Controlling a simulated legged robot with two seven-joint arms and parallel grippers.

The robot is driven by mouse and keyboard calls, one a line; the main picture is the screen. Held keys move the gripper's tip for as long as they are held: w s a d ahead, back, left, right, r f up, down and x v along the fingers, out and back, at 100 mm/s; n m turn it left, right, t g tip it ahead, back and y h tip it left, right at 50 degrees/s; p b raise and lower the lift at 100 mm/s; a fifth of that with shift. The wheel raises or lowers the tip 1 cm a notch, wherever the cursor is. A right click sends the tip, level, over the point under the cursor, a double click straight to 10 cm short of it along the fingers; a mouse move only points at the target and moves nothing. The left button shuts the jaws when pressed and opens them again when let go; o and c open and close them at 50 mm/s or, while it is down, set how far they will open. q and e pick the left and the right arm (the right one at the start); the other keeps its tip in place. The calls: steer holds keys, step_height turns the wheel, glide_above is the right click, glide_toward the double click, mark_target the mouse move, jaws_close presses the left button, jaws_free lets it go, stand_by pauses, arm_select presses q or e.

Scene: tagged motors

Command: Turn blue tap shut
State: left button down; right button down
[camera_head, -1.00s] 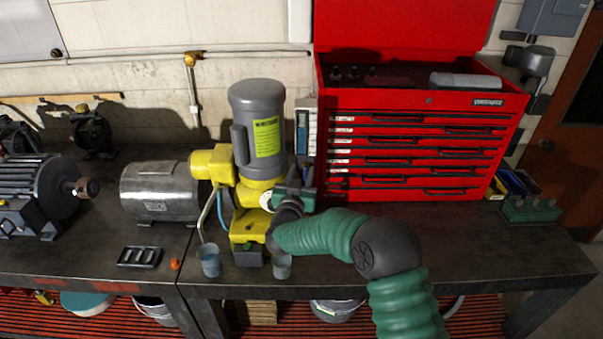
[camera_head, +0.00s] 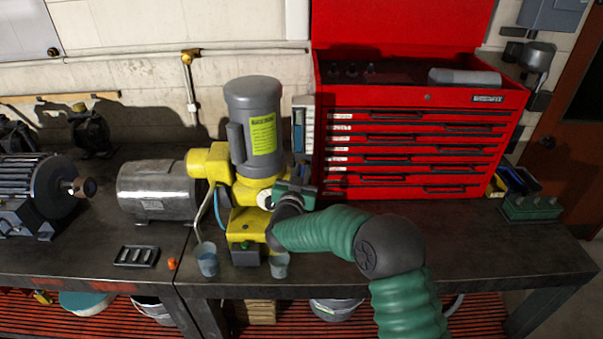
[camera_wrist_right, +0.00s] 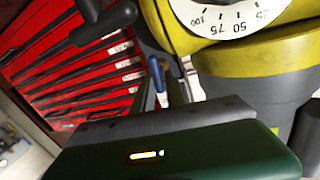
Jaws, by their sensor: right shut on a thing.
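The yellow pump (camera_head: 246,222) with a grey upright motor (camera_head: 256,130) stands on the bench. In the wrist view a blue tap handle (camera_wrist_right: 156,76) shows just beyond my right gripper, beside the dial (camera_wrist_right: 222,14). Its lower part is hidden behind the gripper. My right gripper (camera_head: 277,193) is at the right side of the pump, below the grey motor. My left gripper is not in view.
A red tool chest (camera_head: 420,150) stands behind and right of my arm. A silver motor (camera_head: 157,190) is left of the pump. Small cups (camera_head: 207,260) and (camera_head: 279,266) stand at the pump's front. The bench front right (camera_head: 500,250) is clear.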

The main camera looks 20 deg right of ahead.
steer(key=shift+f+m+b, duration=0.15)
steer(key=shift+m+b, duration=0.25)
steer(key=shift+m, duration=0.3)
steer(key=shift+s+d+f+m+g+y+b, duration=0.2)
steer(key=shift+m+y+b, duration=0.45)
steer(key=shift+m+b, duration=1.45)
steer(key=shift+d+f+m+g+y+b, duration=0.1)
steer(key=shift+d+f+m+y+b, duration=0.35)
steer(key=shift+m+b, duration=1.65)
steer(key=shift+s+d+f+m+g+y+b, duration=0.1)
steer(key=shift+m+y+b, duration=0.7)
steer(key=shift+m+b, duration=1.25)
steer(key=shift+m, duration=0.35)
steer(key=c, duration=1.6)
jaws_free()
steer(key=shift+r, duration=0.1)
steer(key=shift+c, duration=0.2)
steer(key=shift+o, duration=1.2)
steer(key=shift+s+r, duration=0.1)
steer(key=shift+r+p, duration=0.1)
steer(key=shift+p, duration=0.2)
